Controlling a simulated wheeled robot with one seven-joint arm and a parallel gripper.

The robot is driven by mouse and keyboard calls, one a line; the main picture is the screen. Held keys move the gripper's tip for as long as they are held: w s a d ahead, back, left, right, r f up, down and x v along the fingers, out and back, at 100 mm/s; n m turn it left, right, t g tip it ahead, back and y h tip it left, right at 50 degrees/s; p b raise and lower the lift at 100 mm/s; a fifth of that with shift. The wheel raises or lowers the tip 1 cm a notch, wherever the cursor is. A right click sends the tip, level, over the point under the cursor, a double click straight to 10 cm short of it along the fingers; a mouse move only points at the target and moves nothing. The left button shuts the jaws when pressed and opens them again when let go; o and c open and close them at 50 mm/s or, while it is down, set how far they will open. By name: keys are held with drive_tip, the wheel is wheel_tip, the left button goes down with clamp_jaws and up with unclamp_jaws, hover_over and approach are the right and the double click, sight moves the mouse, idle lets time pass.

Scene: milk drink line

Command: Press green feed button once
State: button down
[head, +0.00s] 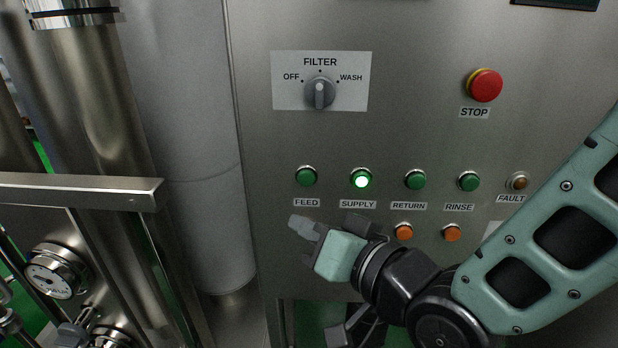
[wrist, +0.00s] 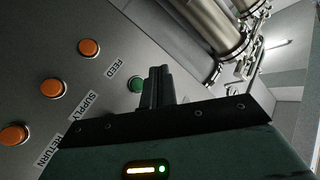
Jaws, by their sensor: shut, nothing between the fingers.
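The green FEED button (head: 306,176) is on the steel panel in the head view, unlit, at the left end of the upper row of buttons. In the wrist view the green FEED button (wrist: 136,84) shows just left of the fingers, partly hidden by them. My gripper (head: 299,225) is below the FEED label in the head view, with its fingers pointing up and left. In the wrist view my gripper (wrist: 158,72) has its fingers together and empty. It appears apart from the button, but the exact gap to the panel cannot be told.
The SUPPLY button (head: 362,181) is lit green beside FEED; the RETURN button (head: 415,180) and RINSE button (head: 468,181) are dark green. Orange buttons (head: 403,232) sit below. A FILTER knob (head: 320,92) and red STOP button (head: 485,85) are higher. Steel pipes (head: 85,100) stand left.

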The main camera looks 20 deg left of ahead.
sight(306, 178)
drive_tip(key=shift+w+a+p, duration=0.35)
drive_tip(key=shift+w, duration=1.05)
drive_tip(key=shift+w+a+p, duration=0.3)
drive_tip(key=shift+w+p, duration=0.05)
drive_tip(key=shift+w, duration=1.1)
drive_tip(key=shift+w+a+p, duration=0.35)
drive_tip(key=shift+w, duration=1.05)
drive_tip(key=shift+w, duration=0.1)
drive_tip(key=shift+w+a, duration=0.15)
drive_tip(key=shift+w, duration=0.15)
drive_tip(key=shift+w+a+b, duration=0.1)
drive_tip(key=shift+w+b, duration=0.25)
drive_tip(key=shift+w, duration=0.1)
drive_tip(key=shift+s, duration=0.1)
drive_tip(key=shift+s+d+b, duration=0.2)
drive_tip(key=shift+s+b, duration=0.2)
drive_tip(key=shift+s, duration=0.35)
drive_tip(key=shift+s, duration=0.1)
